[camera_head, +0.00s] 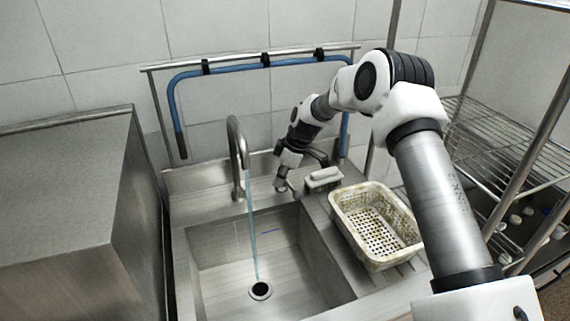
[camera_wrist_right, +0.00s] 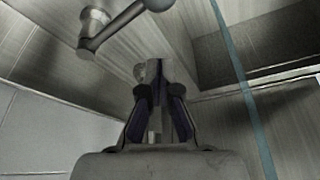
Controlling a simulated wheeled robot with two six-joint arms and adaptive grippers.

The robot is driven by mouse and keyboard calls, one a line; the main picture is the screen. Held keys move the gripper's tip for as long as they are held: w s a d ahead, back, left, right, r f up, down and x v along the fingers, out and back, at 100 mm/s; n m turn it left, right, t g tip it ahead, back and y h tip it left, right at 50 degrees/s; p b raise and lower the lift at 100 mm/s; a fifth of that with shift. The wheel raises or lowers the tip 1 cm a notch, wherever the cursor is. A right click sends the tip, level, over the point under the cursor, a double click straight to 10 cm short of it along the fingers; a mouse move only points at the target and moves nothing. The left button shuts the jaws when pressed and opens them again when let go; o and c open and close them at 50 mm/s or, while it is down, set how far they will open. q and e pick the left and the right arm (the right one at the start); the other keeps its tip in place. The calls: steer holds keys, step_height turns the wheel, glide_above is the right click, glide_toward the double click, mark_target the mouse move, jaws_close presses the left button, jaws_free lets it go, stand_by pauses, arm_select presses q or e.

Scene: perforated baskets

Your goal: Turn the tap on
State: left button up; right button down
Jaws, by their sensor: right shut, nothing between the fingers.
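The tap (camera_head: 236,150) is a curved grey metal spout at the back of the steel sink (camera_head: 205,262). A thin bluish stream of water (camera_head: 252,225) runs from its mouth down to the dark drain (camera_head: 260,290). My right gripper (camera_head: 283,183) is just right of the tap, low over the back edge of the sink. In the wrist view my right gripper (camera_wrist_right: 156,75) is shut and empty. A metal lever with a round end (camera_wrist_right: 110,28) lies beyond the fingertips there, apart from them. The stream (camera_wrist_right: 243,80) passes right of the fingers. My left gripper is out of view.
A perforated cream basket (camera_head: 375,258) stands on the counter right of the sink, with a small pale block-like item (camera_head: 323,180) behind it. A blue hose (camera_head: 235,67) hangs on a rail behind. A steel cabinet (camera_head: 60,190) is at left, wire shelving (camera_head: 500,140) at right.

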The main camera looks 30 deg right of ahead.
mark_target(290, 185)
steer(key=s+d+f+p, duration=0.2)
steer(key=f, duration=0.1)
stand_by(0.4)
